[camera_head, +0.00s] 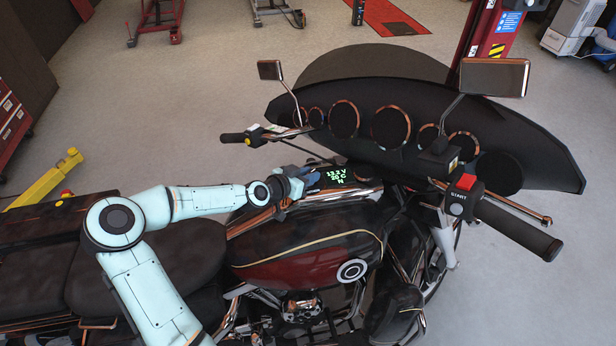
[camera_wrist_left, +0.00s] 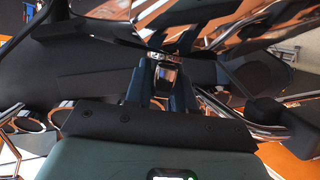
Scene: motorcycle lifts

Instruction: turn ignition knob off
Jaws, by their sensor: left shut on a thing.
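My left gripper (camera_head: 296,179) reaches over the dark red fuel tank (camera_head: 300,262) to the top of the motorcycle's console, just left of the lit green display (camera_head: 336,177). In the left wrist view, the blue fingers of my left gripper (camera_wrist_left: 167,78) are closed around a small dark knob with a shiny metal top (camera_wrist_left: 166,74), which I take to be the ignition knob. In the head view the knob is hidden by the gripper. The display reads a voltage, a temperature and the letter N. My right gripper is not in view.
The handlebar with its left grip (camera_head: 232,138) and right grip (camera_head: 520,228) spans beyond the console. A red START switch (camera_head: 461,190) sits by the right grip. The black fairing with round gauges (camera_head: 391,127) and two mirrors stands ahead.

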